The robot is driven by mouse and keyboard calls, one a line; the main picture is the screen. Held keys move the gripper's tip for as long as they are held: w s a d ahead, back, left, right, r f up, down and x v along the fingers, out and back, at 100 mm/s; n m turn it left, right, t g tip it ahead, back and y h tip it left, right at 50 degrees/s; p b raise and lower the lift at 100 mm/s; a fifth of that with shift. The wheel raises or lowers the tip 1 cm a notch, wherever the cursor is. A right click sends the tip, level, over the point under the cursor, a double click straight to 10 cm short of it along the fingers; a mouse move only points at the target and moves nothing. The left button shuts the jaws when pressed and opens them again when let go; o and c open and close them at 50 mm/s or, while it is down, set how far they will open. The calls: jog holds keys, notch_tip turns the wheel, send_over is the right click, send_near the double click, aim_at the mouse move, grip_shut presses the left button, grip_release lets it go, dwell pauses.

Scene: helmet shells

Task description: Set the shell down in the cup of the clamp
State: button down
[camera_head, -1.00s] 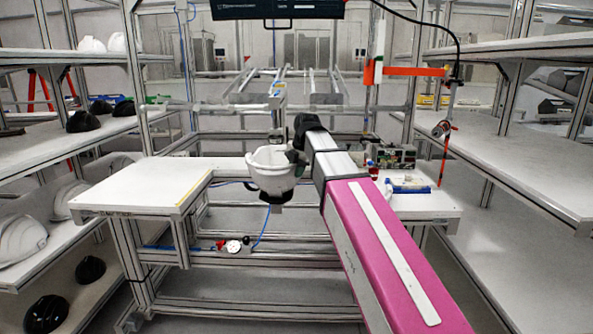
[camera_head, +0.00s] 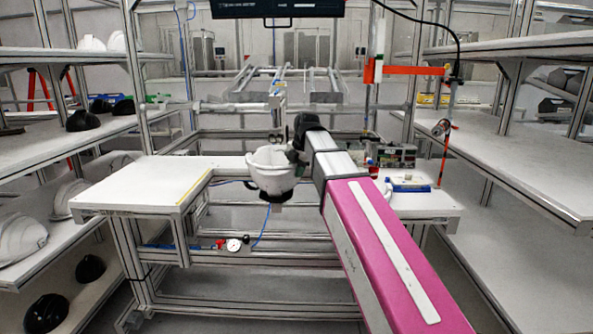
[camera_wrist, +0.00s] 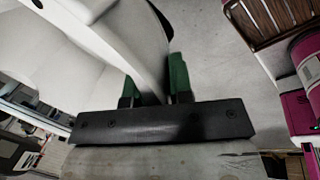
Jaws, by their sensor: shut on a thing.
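The white helmet shell (camera_head: 268,178) is held open side up in front of the workbench, near the middle of the head view. My gripper (camera_head: 296,156) is at its right rim, largely hidden by the dark wrist. In the wrist view, the green-padded fingers of my gripper (camera_wrist: 153,82) are shut on the wall of the shell (camera_wrist: 105,45), one on each side. A small dark part shows just under the shell in the head view. The clamp's cup cannot be made out clearly, and I cannot tell whether the shell touches it.
A white bench top (camera_head: 150,183) is clear on the left. A smaller top on the right carries a blue-and-white item (camera_head: 408,184). A pressure gauge (camera_head: 234,245) hangs below. Shelves with white and black shells stand left; the right shelves (camera_head: 510,170) are mostly bare.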

jog(key=c, duration=0.9)
grip_release()
jog(key=v, duration=1)
jog(key=shift+s+d+r, duration=0.1)
jog(key=shift+r, duration=0.25)
